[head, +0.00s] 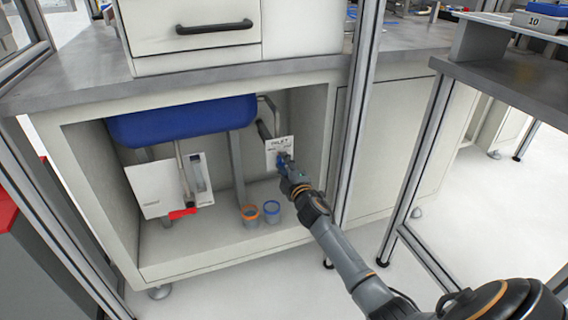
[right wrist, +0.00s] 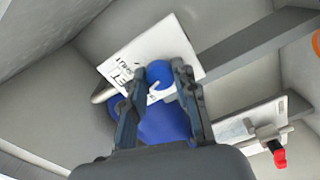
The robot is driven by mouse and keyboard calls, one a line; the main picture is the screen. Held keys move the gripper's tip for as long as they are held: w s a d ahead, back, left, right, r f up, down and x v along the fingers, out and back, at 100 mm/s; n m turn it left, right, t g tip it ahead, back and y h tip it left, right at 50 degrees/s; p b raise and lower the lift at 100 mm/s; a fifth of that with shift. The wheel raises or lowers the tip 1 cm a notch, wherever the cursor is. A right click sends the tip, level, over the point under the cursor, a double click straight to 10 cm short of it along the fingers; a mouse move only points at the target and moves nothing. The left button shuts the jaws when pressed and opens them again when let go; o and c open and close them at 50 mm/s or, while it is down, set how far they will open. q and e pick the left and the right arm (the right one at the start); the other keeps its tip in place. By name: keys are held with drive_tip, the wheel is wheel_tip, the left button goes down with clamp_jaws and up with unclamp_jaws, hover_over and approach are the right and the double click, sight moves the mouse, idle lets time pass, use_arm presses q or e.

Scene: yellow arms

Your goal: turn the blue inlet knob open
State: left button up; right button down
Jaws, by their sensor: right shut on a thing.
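The blue inlet knob (right wrist: 160,74) sits on a white plate (right wrist: 178,45) lettered INLET. The same plate (head: 279,144) shows in the head view inside the open cabinet, at the right, with the knob mostly hidden by my gripper. My right gripper (right wrist: 159,76) has its two fingers on either side of the knob and is shut on it. In the head view my right gripper (head: 284,160) reaches in from the lower right. My left gripper is in neither view.
A blue tank (head: 182,121) hangs at the cabinet top. A white panel with a red handle (head: 183,213) stands at the left. An orange-rimmed cup (head: 250,214) and a blue cup (head: 271,211) stand on the cabinet floor below my gripper. A metal frame post (head: 352,130) rises at the right.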

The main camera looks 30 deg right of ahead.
drive_tip(key=n, duration=0.6)
drive_tip(key=shift+f, duration=0.1)
drive_tip(key=shift+n, duration=0.3)
idle(0.3)
drive_tip(key=c, duration=1)
unclamp_jaws()
drive_tip(key=shift+s, duration=0.1)
drive_tip(key=v, duration=1.1)
drive_tip(key=shift+s, duration=0.4)
drive_tip(key=shift+a, duration=0.1)
